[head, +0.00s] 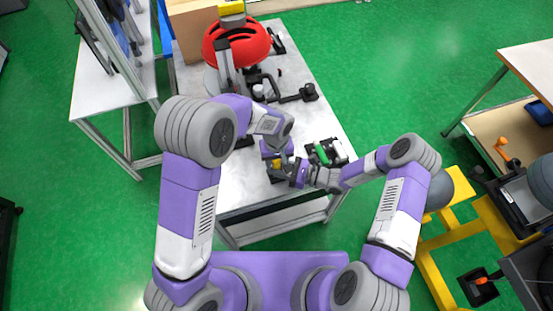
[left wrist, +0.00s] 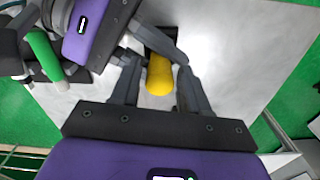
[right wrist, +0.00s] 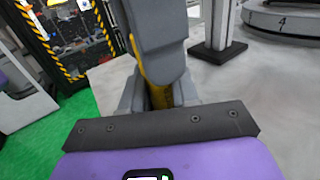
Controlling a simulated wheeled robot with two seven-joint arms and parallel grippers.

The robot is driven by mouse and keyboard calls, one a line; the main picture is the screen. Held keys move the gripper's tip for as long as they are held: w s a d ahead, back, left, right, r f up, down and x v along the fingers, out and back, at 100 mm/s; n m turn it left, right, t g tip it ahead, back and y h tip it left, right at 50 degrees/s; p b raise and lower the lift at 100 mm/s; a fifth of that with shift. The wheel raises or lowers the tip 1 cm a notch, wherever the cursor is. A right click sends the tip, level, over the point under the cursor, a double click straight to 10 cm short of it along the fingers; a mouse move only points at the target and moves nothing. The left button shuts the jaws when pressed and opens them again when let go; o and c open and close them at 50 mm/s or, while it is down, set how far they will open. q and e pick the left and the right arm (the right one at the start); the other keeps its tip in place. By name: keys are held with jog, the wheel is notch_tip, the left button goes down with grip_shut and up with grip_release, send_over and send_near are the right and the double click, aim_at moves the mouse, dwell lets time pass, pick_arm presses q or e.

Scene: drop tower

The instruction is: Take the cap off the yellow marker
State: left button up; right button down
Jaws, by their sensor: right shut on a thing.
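The yellow marker (left wrist: 160,76) shows between the fingers in the left wrist view. A little of its yellow (right wrist: 160,97) shows in the right wrist view, and it is a small spot in the head view (head: 277,163). My right gripper (right wrist: 160,100) is shut on the marker. My left gripper (left wrist: 158,75) has its fingers on either side of the yellow end, with narrow gaps, and looks open. A grey finger covers much of the marker in the right wrist view. I cannot make out where cap and body meet.
A green cylinder (left wrist: 44,55) in a dark fixture stands near my right gripper. Farther back on the light table (head: 305,60) are a red dome (head: 237,42) and black parts (head: 298,94).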

aim_at(277, 161)
pick_arm(q)
grip_shut()
jog(key=shift+r, duration=0.2)
dwell(0.6)
jog(key=shift+r, duration=1)
jog(key=shift+r, duration=2)
pick_arm(e)
jog(key=c, duration=0.8)
grip_release()
